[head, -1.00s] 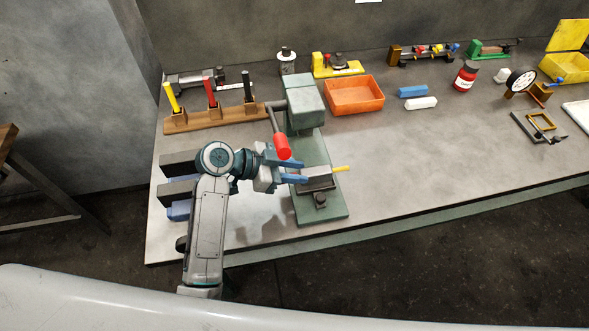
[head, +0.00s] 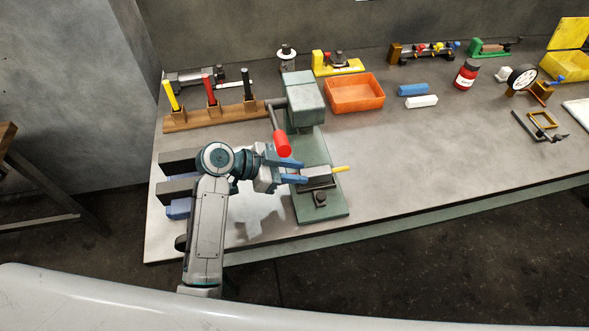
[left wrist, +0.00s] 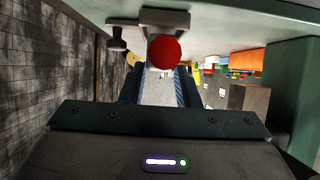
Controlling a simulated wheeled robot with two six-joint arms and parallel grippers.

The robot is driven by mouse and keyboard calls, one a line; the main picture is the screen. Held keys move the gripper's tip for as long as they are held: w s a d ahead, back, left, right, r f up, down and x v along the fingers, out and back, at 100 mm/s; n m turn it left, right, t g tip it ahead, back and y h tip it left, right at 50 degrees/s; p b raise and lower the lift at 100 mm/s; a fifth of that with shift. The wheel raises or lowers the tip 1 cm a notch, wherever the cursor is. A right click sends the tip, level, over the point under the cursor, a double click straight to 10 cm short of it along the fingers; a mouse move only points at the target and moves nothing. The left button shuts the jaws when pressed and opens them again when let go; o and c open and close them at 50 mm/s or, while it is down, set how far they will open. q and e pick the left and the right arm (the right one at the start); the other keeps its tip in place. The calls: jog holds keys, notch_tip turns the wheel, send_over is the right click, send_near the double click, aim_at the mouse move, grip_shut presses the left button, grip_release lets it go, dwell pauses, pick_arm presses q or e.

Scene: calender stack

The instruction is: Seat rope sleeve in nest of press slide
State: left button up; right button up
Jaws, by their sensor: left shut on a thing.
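The green press (head: 303,90) stands on the left part of the bench, its lever ending in a red grip (head: 283,144). Its dark slide block (head: 318,184) sits on the base plate. A pale grey piece with a yellow end (head: 341,169), which looks like the rope sleeve, lies at the slide's top. My left gripper (head: 304,172) has its blue fingers at the slide's left side, shut on this piece; the contact is hard to see. In the left wrist view the red grip (left wrist: 165,52) covers the area beyond the fingers. I cannot tell whether the sleeve touches the nest.
The lever's red grip hangs close to my upper finger. A wooden rack (head: 212,118) with coloured handles stands behind left. An orange tray (head: 354,93), blue block (head: 412,90) and white block (head: 422,101) lie to the right. The bench front right is clear.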

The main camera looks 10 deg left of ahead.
pick_arm(q)
jog(key=shift+s+d+f+b, duration=0.1)
jog(key=shift+f+b, duration=0.3)
jog(key=shift+f, duration=0.3)
jog(key=o, duration=1.2)
jog(key=shift+c, duration=0.2)
jog(key=shift+f, duration=0.1)
